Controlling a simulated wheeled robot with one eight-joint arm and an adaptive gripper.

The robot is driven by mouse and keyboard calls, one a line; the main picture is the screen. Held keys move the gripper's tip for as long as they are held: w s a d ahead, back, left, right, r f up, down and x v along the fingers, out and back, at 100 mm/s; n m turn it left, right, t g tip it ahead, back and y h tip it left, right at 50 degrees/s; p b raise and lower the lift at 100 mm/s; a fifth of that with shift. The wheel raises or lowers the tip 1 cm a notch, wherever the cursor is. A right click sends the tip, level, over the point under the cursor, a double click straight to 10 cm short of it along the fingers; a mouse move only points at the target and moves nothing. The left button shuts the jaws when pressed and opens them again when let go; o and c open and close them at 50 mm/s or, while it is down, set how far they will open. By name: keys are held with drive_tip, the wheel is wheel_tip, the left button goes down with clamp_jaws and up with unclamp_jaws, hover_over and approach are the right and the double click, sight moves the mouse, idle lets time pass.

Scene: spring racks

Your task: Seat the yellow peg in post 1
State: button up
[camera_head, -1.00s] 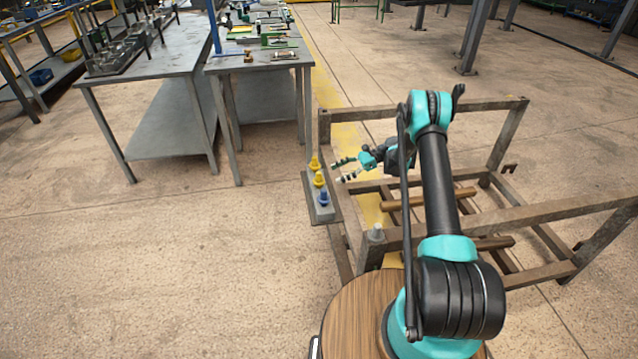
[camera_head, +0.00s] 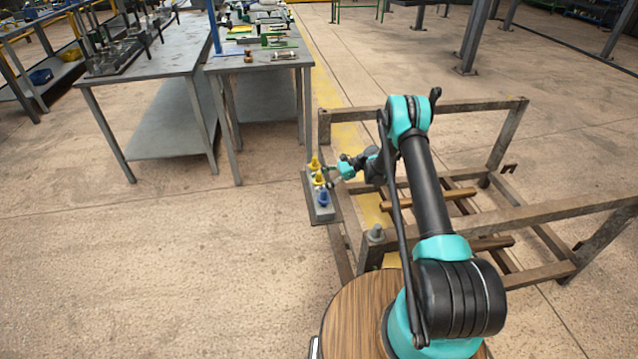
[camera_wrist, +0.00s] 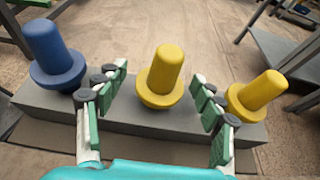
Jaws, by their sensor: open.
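In the wrist view, a yellow peg (camera_wrist: 162,76) with a round collar stands upright on a grey block (camera_wrist: 150,120). My gripper (camera_wrist: 160,88) is open, with its green-padded fingers on either side of this middle peg and visible gaps to it. A second yellow peg (camera_wrist: 257,90) stands to the right and a blue peg (camera_wrist: 52,55) to the left. In the head view, my gripper (camera_head: 328,174) is at the middle yellow peg (camera_head: 318,180).
The brown metal rack (camera_head: 520,213) has open bars around and below my arm. The pegs' block sits at its left edge. Grey workbenches (camera_head: 150,75) with parts stand at the back left. The floor at left is clear.

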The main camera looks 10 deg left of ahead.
drive_tip(key=shift+c, duration=0.5)
clamp_jaws()
drive_tip(key=shift+r, duration=0.15)
wheel_tip(320, 180, up, 20)
idle(0.6)
